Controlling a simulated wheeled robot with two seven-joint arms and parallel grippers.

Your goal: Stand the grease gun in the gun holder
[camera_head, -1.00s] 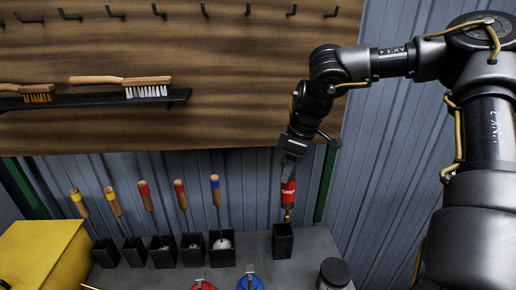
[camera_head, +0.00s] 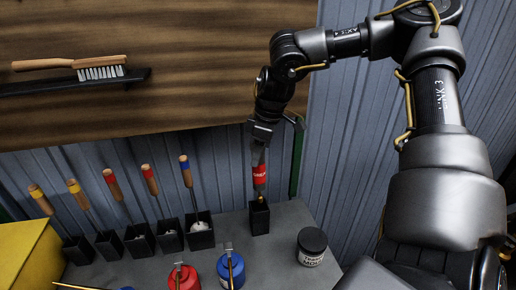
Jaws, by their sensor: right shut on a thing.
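The grease gun (camera_head: 259,175) has a grey body, a red labelled band and a brass tip. It hangs nearly upright, tip down. My right gripper (camera_head: 261,143) is shut on its upper end. The gun holder (camera_head: 260,219) is a black square box standing on the grey bench, directly below the gun. The brass tip is at the holder's mouth; I cannot tell how far inside it is. My left gripper is not in view.
Several black boxes with wooden-handled tools stand left of the holder, the nearest box (camera_head: 200,238) close by. In front are a red can (camera_head: 184,278), a blue can (camera_head: 231,270) and a dark jar (camera_head: 312,247). A shelf (camera_head: 55,86) holds a brush (camera_head: 100,68).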

